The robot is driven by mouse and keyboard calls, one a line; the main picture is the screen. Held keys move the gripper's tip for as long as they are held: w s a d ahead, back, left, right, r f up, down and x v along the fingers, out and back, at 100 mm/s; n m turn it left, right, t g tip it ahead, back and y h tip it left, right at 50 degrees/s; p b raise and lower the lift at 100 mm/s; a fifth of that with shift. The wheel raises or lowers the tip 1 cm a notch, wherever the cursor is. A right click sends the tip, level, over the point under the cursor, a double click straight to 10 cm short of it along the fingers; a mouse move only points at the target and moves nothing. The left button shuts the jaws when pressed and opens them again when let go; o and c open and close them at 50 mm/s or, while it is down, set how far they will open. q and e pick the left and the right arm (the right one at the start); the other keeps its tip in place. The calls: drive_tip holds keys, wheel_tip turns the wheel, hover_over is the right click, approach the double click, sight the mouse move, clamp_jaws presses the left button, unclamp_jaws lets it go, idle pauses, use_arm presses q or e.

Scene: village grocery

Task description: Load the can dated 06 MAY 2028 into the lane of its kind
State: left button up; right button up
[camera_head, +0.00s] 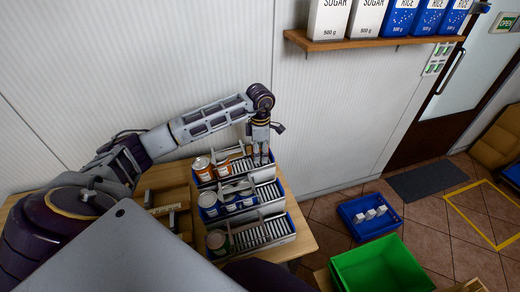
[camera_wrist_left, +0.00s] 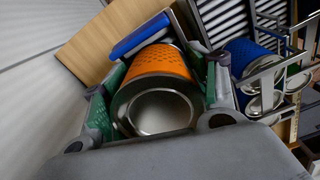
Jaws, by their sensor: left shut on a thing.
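My left gripper (camera_head: 262,158) points down over the right end of the far rack. In the left wrist view its green-padded fingers (camera_wrist_left: 158,108) are shut on an orange can (camera_wrist_left: 155,75), whose bare metal end faces the camera. No date is readable. In the head view the held can is mostly hidden by the fingers. The far rack (camera_head: 270,172) has an orange can (camera_head: 203,169) at its left end. The middle rack (camera_head: 270,193) holds blue cans (camera_head: 208,204). My right gripper is out of view.
A wall shelf (camera_head: 375,42) with sugar and rice packs is above right. A blue crate (camera_head: 355,222) and a green crate (camera_head: 380,265) are right of the table. The white wall runs close behind.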

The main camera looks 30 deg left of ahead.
use_arm(q)
drive_tip(key=shift+f+b, duration=0.3)
drive_tip(key=shift+f, duration=0.45)
drive_tip(key=o, duration=1.3)
drive_tip(key=shift+r, duration=0.1)
drive_tip(key=shift+r, duration=5.95)
drive_tip(key=shift+f, duration=0.1)
